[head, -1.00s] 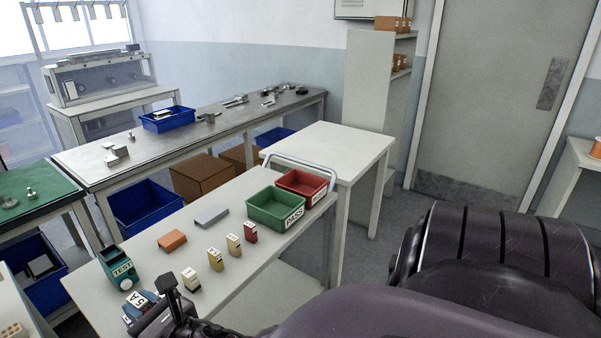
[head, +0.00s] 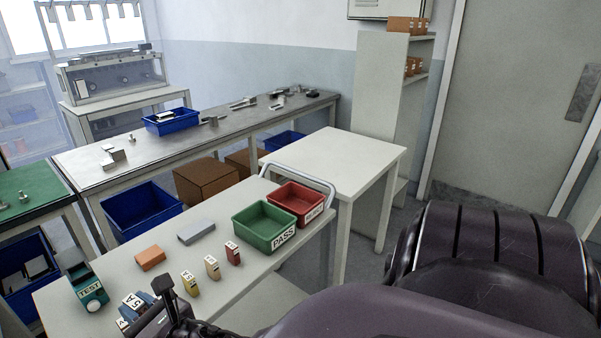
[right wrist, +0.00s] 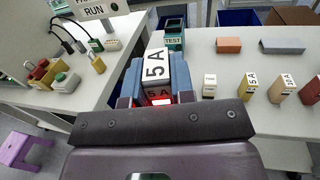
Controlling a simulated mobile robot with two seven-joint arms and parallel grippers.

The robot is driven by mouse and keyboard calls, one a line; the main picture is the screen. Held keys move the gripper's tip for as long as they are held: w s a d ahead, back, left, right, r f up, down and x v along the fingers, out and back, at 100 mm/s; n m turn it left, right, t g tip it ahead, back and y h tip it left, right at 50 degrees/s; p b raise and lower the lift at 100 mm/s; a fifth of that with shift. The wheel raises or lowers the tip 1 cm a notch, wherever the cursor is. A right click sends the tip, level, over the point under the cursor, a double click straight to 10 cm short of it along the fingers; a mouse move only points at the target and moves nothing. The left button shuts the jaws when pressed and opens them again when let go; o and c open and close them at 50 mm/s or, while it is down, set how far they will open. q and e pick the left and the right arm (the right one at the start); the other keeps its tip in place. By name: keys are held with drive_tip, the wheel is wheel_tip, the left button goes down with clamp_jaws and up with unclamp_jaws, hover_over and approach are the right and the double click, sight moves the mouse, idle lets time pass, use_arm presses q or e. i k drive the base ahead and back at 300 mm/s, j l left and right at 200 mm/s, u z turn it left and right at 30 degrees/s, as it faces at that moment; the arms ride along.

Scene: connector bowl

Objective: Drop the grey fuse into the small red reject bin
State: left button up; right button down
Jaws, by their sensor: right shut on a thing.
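My right gripper (right wrist: 156,88) has blue fingers and is shut on a light grey fuse (right wrist: 155,68) marked "5 A". A small red patch shows at the fuse's near end. In the head view the same gripper (head: 140,309) is at the lower left, over the near part of the white table, and the held fuse's label shows there. The small red reject bin (head: 312,213) stands at the table's far right end, beside the green PASS bin, well away from the gripper. Its label is too small to read fully. My left gripper is not in view.
Yellow (head: 190,284), tan (head: 212,267) and red (head: 233,253) fuses stand in a row on the white table (head: 237,283). A cream fuse (right wrist: 209,86) stands near the gripper. Orange (head: 150,258) and grey (head: 197,231) blocks, a teal TEST box (head: 88,288) and the PASS bin (head: 263,227) are also there.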

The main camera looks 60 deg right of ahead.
sight(296, 204)
drive_tip(key=k+l, duration=0.1)
drive_tip(key=l, duration=0.4)
drive_tip(key=k+l, duration=0.1)
drive_tip(key=l, duration=0.9)
drive_tip(key=k+l, duration=0.15)
drive_tip(key=l, duration=0.35)
drive_tip(key=k+l, duration=0.1)
drive_tip(key=l, duration=0.4)
drive_tip(key=u, duration=0.05)
